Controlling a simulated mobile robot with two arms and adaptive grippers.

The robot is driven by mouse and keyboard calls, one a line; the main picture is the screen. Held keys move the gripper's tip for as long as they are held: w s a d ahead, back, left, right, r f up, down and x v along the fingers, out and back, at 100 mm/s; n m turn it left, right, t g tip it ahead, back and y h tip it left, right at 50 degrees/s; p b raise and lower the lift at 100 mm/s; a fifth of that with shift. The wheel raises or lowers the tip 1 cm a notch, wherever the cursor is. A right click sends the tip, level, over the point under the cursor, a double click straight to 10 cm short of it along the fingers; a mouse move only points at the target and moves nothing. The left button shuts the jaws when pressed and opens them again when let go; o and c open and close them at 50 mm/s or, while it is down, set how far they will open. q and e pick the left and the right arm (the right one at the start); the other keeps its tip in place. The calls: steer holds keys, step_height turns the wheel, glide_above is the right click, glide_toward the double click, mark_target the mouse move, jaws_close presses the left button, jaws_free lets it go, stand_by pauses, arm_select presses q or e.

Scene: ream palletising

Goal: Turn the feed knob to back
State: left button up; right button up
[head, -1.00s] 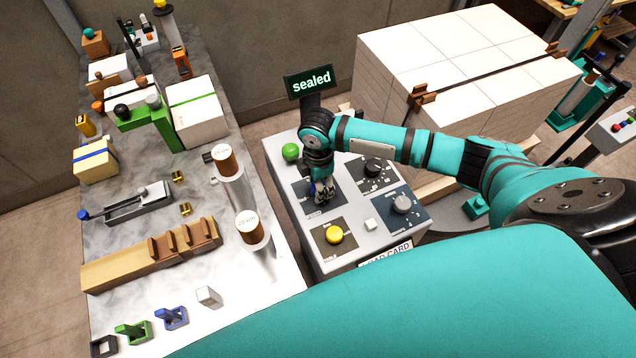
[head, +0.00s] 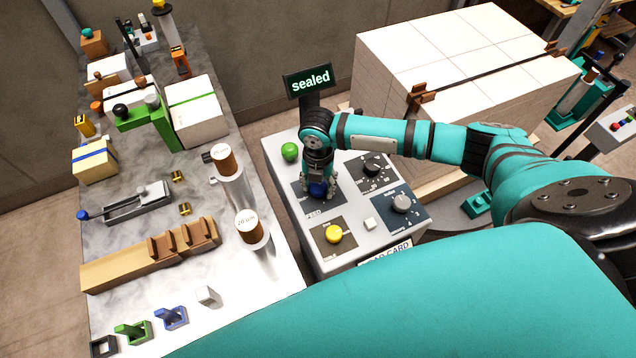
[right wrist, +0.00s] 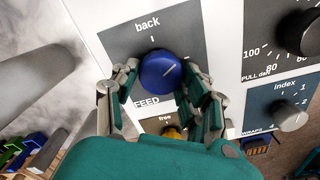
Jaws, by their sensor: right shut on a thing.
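The blue feed knob (right wrist: 160,72) sits on a dark plate (right wrist: 120,42) marked "back" above it and "FEED" below it. The white line on the knob slants to the upper right, away from the tick under "back". My right gripper (right wrist: 163,88) is shut on the knob, with fingers on its left and right sides. In the head view the right gripper (head: 318,188) reaches down onto the control panel (head: 290,225), with the blue knob (head: 317,189) between its fingers. My left gripper is not in view.
Close to the feed knob are a green button (head: 289,151), a black dial (head: 373,168), a grey index knob (head: 402,203) and a yellow knob (head: 334,234). A "sealed" display (head: 309,80) stands behind. A wrapped pallet stack (head: 450,60) is at the right.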

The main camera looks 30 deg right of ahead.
mark_target(319, 186)
steer(key=n, duration=0.6)
steer(key=shift+w+d+r+n, duration=0.1)
steer(key=shift+n, duration=0.2)
steer(key=n+b, duration=0.1)
steer(key=n, duration=0.4)
steer(key=shift+n, duration=0.4)
steer(key=o, duration=1.2)
steer(key=shift+c, duration=0.2)
step_height(319, 186, up, 12)
